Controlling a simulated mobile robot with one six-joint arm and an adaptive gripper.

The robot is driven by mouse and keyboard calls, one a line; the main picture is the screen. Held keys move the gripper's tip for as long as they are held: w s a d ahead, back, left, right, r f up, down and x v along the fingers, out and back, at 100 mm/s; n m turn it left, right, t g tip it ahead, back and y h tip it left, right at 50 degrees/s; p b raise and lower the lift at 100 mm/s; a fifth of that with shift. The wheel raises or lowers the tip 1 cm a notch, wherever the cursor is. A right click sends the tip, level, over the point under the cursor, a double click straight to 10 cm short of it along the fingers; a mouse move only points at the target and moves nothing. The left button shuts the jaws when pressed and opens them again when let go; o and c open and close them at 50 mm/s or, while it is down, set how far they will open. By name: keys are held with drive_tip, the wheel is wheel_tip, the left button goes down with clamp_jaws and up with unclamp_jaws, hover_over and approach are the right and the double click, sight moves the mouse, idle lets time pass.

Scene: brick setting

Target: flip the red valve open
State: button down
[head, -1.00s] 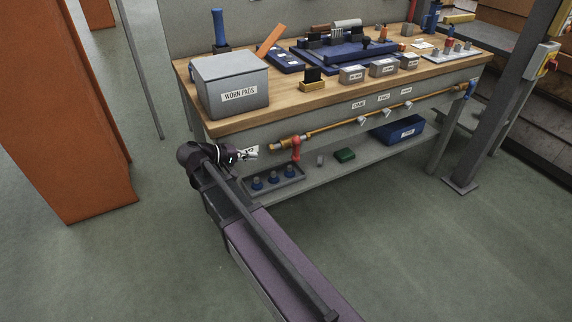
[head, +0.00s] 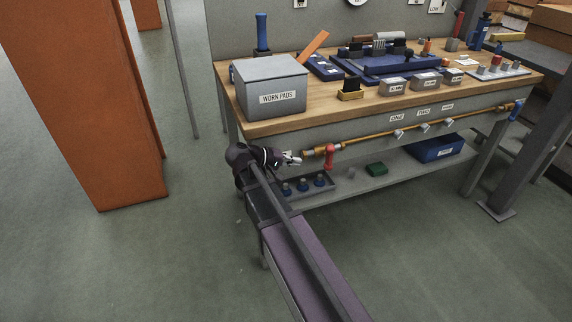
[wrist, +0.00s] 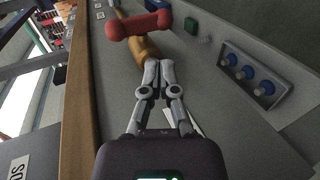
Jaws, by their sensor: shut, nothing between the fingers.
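The red valve (head: 329,157) sits near the left end of the brass pipe (head: 375,138) under the bench front. Its handle hangs down across the pipe. In the wrist view the red handle (wrist: 138,25) is at the top, with the brass pipe end (wrist: 146,48) just below it. My gripper (head: 298,160) is just left of the pipe's left end, in line with it and short of the valve. In the wrist view my gripper (wrist: 158,66) has its fingers together and empty, overlapping the pipe end; whether they touch it I cannot tell.
The wooden workbench (head: 300,119) overhangs the pipe, with a grey WORN PADS box (head: 270,72) above. On the lower shelf are a tray with blue-based parts (head: 302,196), a green block (head: 376,169) and a blue bin (head: 438,147). An orange post (head: 80,110) stands left; open floor lies between.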

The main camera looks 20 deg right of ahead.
sight(326, 165)
drive_tip(key=b+x, duration=0.3)
drive_tip(key=x, duration=0.6)
drive_tip(key=shift+d+f, duration=0.15)
drive_tip(key=shift+d, duration=0.25)
